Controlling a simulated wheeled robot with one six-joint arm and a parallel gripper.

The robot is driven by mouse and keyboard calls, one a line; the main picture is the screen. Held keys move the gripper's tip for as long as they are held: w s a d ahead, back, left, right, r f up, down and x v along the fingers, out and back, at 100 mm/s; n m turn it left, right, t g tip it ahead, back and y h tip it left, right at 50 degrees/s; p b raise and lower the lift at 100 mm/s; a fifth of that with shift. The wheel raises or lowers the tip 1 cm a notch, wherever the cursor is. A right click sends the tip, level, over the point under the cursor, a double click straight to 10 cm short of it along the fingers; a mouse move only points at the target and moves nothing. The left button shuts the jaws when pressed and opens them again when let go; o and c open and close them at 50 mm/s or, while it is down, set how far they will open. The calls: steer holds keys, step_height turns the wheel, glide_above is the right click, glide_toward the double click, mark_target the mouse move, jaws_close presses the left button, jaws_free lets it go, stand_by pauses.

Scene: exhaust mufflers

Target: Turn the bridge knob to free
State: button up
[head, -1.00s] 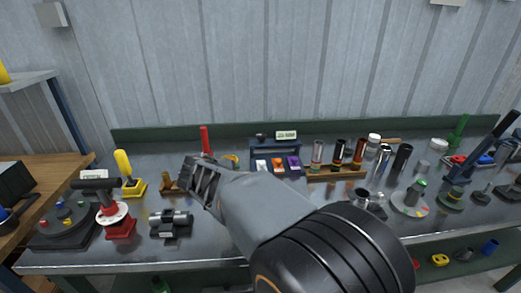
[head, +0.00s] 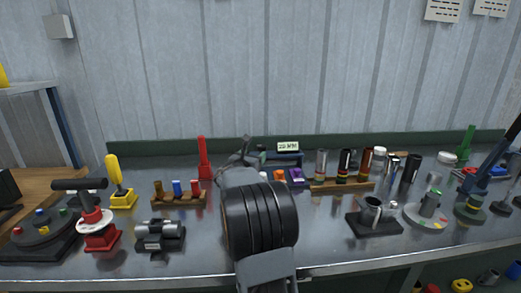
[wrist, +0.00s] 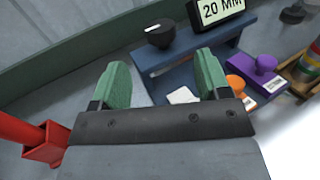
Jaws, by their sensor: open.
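In the wrist view, a black round knob (wrist: 160,33) with a white pointer line sits on top of a dark blue bridge (wrist: 195,58). A label reading "20 MM" (wrist: 222,10) stands beside the knob. My gripper (wrist: 158,75) has two green fingers, spread apart and empty, with the knob ahead of and between them.
Orange (wrist: 237,86) and purple (wrist: 263,68) knobbed blocks stand by the bridge. A red post (wrist: 40,145) is left of my gripper. A rack of cylinders (head: 343,184) lies right of the bridge. A block with colored pegs (head: 178,199) stands left of my arm.

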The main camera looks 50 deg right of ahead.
mark_target(260, 149)
steer(key=x, duration=0.8)
steer(key=shift+c, duration=0.5)
steer(key=c, duration=0.8)
steer(key=shift+f, duration=0.1)
steer(key=shift+c, duration=0.2)
